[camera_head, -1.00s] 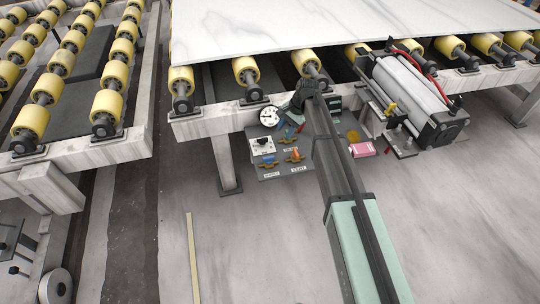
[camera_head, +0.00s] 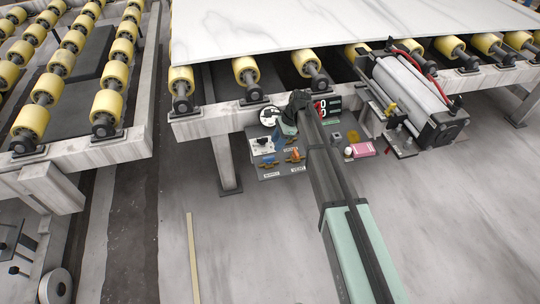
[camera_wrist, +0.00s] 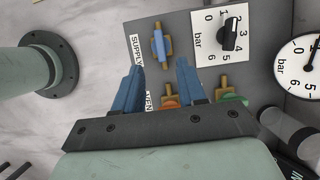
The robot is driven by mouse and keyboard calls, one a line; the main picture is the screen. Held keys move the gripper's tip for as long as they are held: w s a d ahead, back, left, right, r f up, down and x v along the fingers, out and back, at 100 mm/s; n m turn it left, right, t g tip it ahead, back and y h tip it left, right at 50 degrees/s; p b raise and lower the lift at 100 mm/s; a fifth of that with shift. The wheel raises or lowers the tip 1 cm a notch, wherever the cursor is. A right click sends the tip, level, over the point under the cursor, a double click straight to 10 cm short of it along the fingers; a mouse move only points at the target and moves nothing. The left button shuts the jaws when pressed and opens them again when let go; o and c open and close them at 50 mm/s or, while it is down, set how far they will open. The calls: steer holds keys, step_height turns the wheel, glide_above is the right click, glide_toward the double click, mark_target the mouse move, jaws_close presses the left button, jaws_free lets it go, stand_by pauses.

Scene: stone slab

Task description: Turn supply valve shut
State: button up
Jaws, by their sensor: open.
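The supply valve has a blue handle (camera_wrist: 158,45) on a brass body, beside the SUPPLY label (camera_wrist: 136,48) in the wrist view. The handle's long side runs roughly parallel to that label. In the head view the blue handle (camera_head: 268,160) is small, at the panel's lower left. My gripper (camera_wrist: 160,66) is open and empty, with its two blue fingers apart. In the wrist view the handle appears just beyond the gap between the fingertips; I cannot tell the distance left. My arm hides part of the panel in the head view.
An orange-handled valve (camera_wrist: 169,103) by the partly hidden vent label and a green-handled valve (camera_wrist: 231,99) sit close to the fingers. A black regulator knob (camera_wrist: 230,35) and a round gauge (camera_wrist: 303,66) stand to the right. A pink box (camera_head: 363,149) lies further right.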

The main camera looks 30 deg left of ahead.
mark_target(269, 157)
steer(key=x, duration=0.8)
steer(key=shift+f, duration=0.2)
steer(key=shift+c, duration=0.2)
jaws_close()
